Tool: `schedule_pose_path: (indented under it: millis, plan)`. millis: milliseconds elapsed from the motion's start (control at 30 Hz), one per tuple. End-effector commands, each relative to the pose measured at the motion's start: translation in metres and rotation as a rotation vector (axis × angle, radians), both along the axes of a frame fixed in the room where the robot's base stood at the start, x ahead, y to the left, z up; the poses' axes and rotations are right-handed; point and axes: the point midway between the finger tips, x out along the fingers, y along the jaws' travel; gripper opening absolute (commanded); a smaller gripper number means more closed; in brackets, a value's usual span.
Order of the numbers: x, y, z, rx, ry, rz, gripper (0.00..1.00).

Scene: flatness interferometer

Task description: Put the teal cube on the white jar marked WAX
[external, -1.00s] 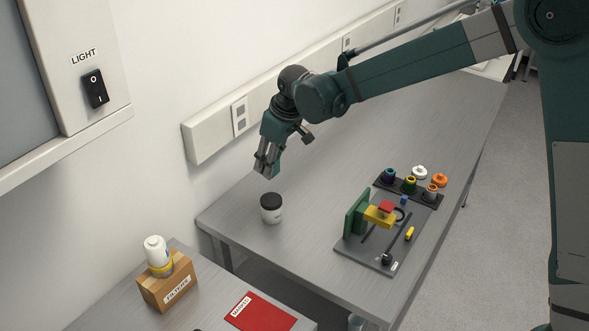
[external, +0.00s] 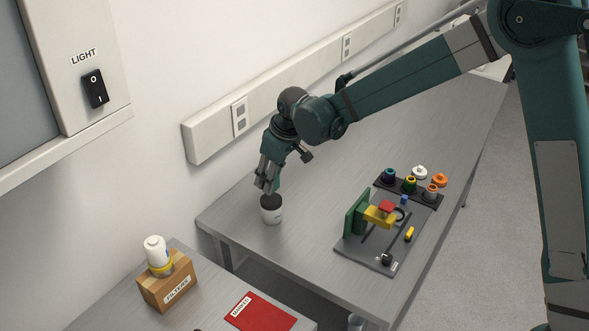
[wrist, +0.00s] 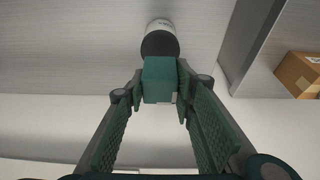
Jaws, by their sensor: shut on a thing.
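My gripper (external: 267,184) is just above the white jar (external: 271,215) with a black lid. It is shut on the teal cube (wrist: 158,80), which sits between the fingertips in the wrist view. The jar (wrist: 161,27) shows just beyond the cube there, its dark lid partly hidden by it. In the external view the fingers reach close to the lid; I cannot tell whether the cube touches it. The jar stands upright on the grey table near its left end. Its lettering is too small to read.
A grey plate (external: 355,253) with a green block, yellow and red pieces stands to the right. Behind it is a dark rack (external: 425,198) of coloured parts. A cardboard box (external: 153,291) with a white bottle (external: 157,252) stands on a nearer table beside a red sheet (external: 262,313).

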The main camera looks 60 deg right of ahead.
Motion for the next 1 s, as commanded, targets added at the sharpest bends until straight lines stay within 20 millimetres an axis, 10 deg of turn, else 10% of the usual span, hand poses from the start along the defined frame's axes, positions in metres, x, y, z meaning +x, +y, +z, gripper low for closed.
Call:
schedule_pose_path:
  millis: [1000]
  plan:
    - [0.000,0.000,-0.042,0.000,0.000,0.000,0.11]
